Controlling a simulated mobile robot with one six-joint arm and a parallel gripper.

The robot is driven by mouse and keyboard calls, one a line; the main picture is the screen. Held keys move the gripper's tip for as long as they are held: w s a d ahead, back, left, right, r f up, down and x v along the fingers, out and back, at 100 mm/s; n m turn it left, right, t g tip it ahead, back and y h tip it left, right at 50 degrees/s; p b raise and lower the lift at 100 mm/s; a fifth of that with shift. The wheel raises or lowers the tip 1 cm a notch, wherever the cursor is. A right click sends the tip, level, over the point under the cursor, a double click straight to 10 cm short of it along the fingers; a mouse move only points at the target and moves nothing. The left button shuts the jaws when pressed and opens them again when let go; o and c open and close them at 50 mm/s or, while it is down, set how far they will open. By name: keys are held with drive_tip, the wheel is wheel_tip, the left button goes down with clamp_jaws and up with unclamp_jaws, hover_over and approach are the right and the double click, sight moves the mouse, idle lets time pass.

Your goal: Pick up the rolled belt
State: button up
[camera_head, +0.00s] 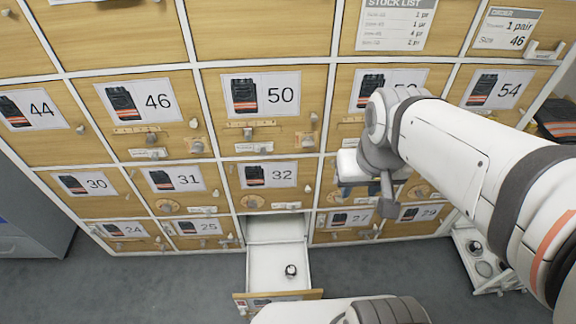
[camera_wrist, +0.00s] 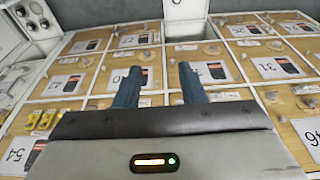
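A small round black-and-white item (camera_head: 290,270), which looks like the rolled belt, lies in the open white drawer (camera_head: 262,268) at the bottom of the cabinet. It is too small to make out its coils. My gripper (camera_head: 366,195) is up and to the right of the drawer, in front of the cabinet face, well apart from the item. In the wrist view my gripper (camera_wrist: 159,76) shows two blue fingers spread with nothing between them. The item cannot be made out in the wrist view.
The cabinet has rows of closed wooden fronts with number labels, knobs and latches, such as drawer 50 (camera_head: 258,105). A low white rack (camera_head: 485,285) with round items stands at the lower right. A grey cabinet (camera_head: 30,225) stands at the left. Grey floor (camera_head: 150,290) is clear beside the drawer.

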drive_tip(key=shift+o, duration=0.4)
drive_tip(key=shift+a, duration=0.1)
drive_tip(key=shift+o, duration=0.7)
drive_tip(key=shift+w+f, duration=0.15)
drive_tip(key=o, duration=0.9)
drive_tip(key=w+a+f+n+b, duration=0.1)
drive_tip(key=w+a+f+b, duration=0.1)
drive_tip(key=w+f+b, duration=0.7)
drive_tip(key=w+f, duration=0.4)
drive_tip(key=f, duration=0.3)
drive_tip(key=shift+w+a+n+g, duration=0.2)
drive_tip(key=shift+a+n+g, duration=0.05)
drive_tip(key=shift+n+g, duration=0.15)
drive_tip(key=n+g+b, duration=0.2)
drive_tip(key=n+b, duration=0.2)
drive_tip(key=b, duration=1.6)
hover_over(291, 270)
drive_tip(key=f, duration=7)
drive_tip(key=shift+w+a+f, duration=0.1)
drive_tip(key=shift+w, duration=0.15)
drive_tip(key=shift+s+f+b, duration=0.2)
drive_tip(key=shift+f+b, duration=1.05)
drive_tip(key=shift+f, duration=1.6)
